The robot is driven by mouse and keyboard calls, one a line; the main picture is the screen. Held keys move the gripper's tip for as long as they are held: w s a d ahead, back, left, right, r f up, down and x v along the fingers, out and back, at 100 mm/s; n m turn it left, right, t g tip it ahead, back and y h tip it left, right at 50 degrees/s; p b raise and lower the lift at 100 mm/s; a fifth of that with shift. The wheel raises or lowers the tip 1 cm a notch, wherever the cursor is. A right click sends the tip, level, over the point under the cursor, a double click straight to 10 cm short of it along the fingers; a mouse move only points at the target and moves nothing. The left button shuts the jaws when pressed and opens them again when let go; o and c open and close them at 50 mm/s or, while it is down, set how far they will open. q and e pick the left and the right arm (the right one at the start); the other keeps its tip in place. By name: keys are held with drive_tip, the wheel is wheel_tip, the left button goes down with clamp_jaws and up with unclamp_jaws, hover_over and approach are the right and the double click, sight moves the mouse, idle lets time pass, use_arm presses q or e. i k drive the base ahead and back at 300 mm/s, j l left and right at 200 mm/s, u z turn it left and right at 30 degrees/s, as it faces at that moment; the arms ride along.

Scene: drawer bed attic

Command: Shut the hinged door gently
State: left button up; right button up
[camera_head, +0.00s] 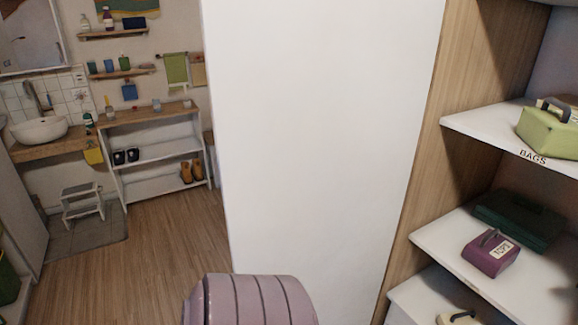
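A large plain white panel (320,130), which looks like the hinged door, stands upright in the middle of the head view. Its right edge meets a wood-grain cabinet side (450,110), and its left edge is free against the room behind. The cabinet's shelves to the right are uncovered, so the door appears to stand open. No handle or hinge shows on the visible face. The panel's lower part is partly hidden at the bottom of the view. Neither of my grippers is in view.
A mauve, rounded, ribbed object (250,300) rises at the bottom centre, before the panel. The cabinet shelf (480,125) on the right holds a green box (550,132); a purple box (490,253) sits below. Wooden floor (150,250) is open at left, near a step stool (82,203).

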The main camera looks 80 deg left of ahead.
sight(317, 107)
drive_tip(key=k+j, duration=0.1)
drive_tip(key=j, duration=0.3)
drive_tip(key=k+j, duration=0.15)
drive_tip(key=j, duration=0.2)
drive_tip(key=k+j, duration=0.1)
drive_tip(key=j, duration=0.3)
drive_tip(key=k+j, duration=0.15)
drive_tip(key=j, duration=0.2)
drive_tip(key=k+j, duration=0.1)
drive_tip(key=j, duration=0.3)
drive_tip(key=k+j, duration=0.1)
drive_tip(key=j, duration=0.25)
drive_tip(key=k+j, duration=0.15)
drive_tip(key=j, duration=0.25)
drive_tip(key=k+j, duration=0.1)
drive_tip(key=j, duration=0.3)
